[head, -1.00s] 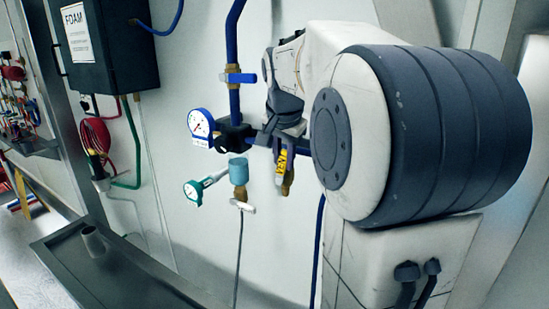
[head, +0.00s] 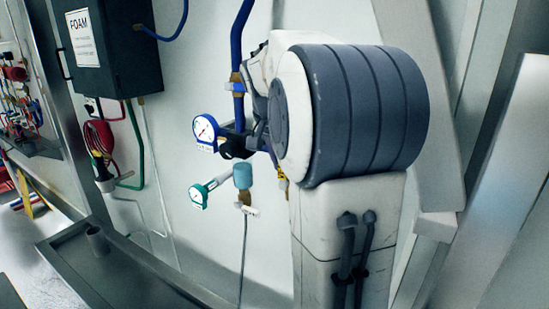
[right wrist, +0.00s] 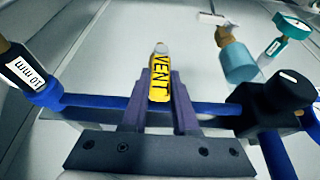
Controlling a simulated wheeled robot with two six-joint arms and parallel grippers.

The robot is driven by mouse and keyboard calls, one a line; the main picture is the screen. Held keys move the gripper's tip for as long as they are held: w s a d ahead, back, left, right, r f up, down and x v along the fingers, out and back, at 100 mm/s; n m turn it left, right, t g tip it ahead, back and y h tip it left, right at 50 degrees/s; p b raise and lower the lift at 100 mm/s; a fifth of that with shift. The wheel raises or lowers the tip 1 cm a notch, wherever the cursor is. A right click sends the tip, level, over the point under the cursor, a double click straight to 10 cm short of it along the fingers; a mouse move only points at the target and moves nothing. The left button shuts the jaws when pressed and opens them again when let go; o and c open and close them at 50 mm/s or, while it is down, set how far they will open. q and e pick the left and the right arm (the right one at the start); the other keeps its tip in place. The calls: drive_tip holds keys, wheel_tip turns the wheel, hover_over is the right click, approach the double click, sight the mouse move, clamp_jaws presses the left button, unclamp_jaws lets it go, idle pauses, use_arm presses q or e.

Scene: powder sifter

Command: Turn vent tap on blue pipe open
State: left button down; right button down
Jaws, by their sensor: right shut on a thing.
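The vent tap has a yellow handle marked VENT (right wrist: 160,78), seen in the right wrist view. My right gripper (right wrist: 161,85) is shut on this handle, one finger on each side. In the head view only a sliver of the tap (head: 283,182) shows, because my right arm covers the rest and the gripper. The blue pipe (head: 239,45) comes down the wall in the head view. In the right wrist view its horizontal run (right wrist: 100,102) passes behind the fingers. My left gripper is in neither view.
A blue gauge (head: 206,129), a teal gauge (head: 198,195) and a teal fitting (head: 243,175) are close to the left of my right arm. A black FOAM box (head: 110,45) hangs at upper left. A metal tray (head: 75,262) lies below.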

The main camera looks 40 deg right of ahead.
drive_tip(key=shift+w, duration=0.1)
drive_tip(key=c, duration=0.7)
unclamp_jaws()
drive_tip(key=b+v, duration=0.1)
drive_tip(key=v, duration=0.9)
drive_tip(key=shift+a+r, duration=0.2)
